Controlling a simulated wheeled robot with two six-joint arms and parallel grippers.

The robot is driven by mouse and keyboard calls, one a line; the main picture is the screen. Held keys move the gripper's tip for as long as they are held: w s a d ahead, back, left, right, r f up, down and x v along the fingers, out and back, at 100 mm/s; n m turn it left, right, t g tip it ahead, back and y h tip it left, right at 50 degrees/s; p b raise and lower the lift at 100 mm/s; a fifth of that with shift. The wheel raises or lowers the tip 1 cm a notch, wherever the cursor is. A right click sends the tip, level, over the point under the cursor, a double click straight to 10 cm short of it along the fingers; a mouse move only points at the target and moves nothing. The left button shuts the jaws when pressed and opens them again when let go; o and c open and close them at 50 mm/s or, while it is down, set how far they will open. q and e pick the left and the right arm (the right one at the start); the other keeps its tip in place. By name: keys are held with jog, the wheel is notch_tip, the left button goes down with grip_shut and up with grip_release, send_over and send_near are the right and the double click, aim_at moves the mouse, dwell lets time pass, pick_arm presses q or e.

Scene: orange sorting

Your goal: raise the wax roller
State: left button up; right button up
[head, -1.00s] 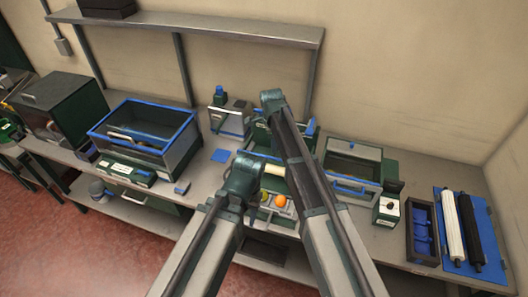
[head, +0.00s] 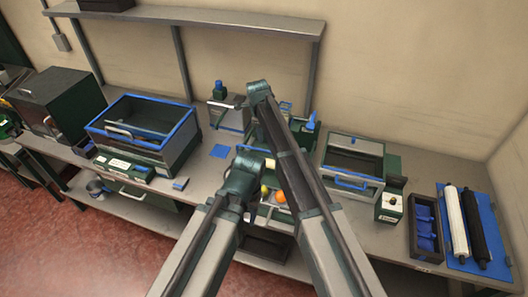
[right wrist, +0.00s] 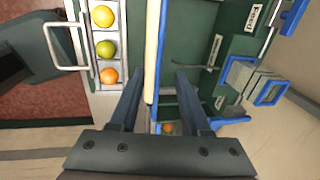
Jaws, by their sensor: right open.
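A long cream roller (right wrist: 152,45), which I take for the wax roller, runs lengthwise through the right wrist view beside a blue-edged strip. Its pale end also shows between my arms in the head view (head: 270,163). My right gripper (right wrist: 157,78) is open, with its two dark fingers on either side of the roller's near part and a gap to each side. I cannot tell its height above the roller. My arms hide much of this machine in the head view.
A tray beside the roller holds yellow (right wrist: 103,17), green (right wrist: 107,48) and orange (right wrist: 109,76) fruits. Blue-framed parts (right wrist: 270,92) stand on the other side. A white roller (head: 456,222) and a black roller (head: 476,222) lie on a blue mat at the right. A blue-rimmed bin (head: 105,132) stands left.

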aim_at(264, 151)
jog(key=f+b, duration=0.3)
jog(key=w+f+b, duration=0.1)
jog(key=f+b, duration=0.2)
jog(key=f, duration=0.1)
jog(key=w+f+b, duration=0.1)
jog(key=f+b, duration=0.2)
jog(key=shift+d+f, duration=0.25)
jog(key=shift+d, duration=0.1)
jog(key=shift+r, duration=0.1)
grip_shut()
dwell(0.9)
